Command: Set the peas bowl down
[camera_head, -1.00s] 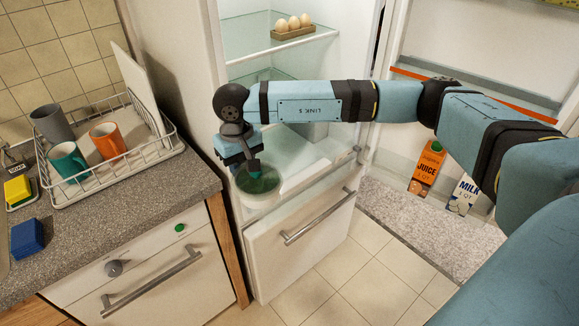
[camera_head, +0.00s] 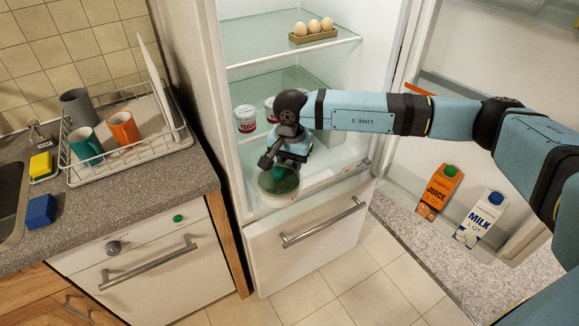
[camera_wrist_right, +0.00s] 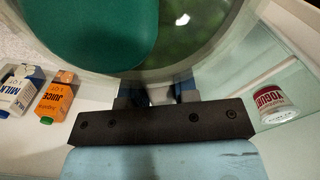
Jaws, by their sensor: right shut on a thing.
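The peas bowl (camera_head: 266,194) is a pale, see-through bowl with green contents, at the front of the open fridge's lower part in the head view. My right gripper (camera_head: 277,172) is shut on it at its rim. In the right wrist view the bowl (camera_wrist_right: 190,62) fills the top, with a dark green round thing (camera_wrist_right: 95,30) over part of its contents. The fingertips are mostly hidden. Whether the bowl's underside touches the fridge floor (camera_head: 322,178) cannot be told. My left gripper is not in view.
Yogurt cups (camera_head: 246,119) stand behind on the left inside the fridge. Eggs (camera_head: 314,26) sit on the upper shelf. A juice carton (camera_head: 438,188) and a milk carton (camera_head: 482,218) stand in the open door. A dish rack (camera_head: 180,140) is on the counter.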

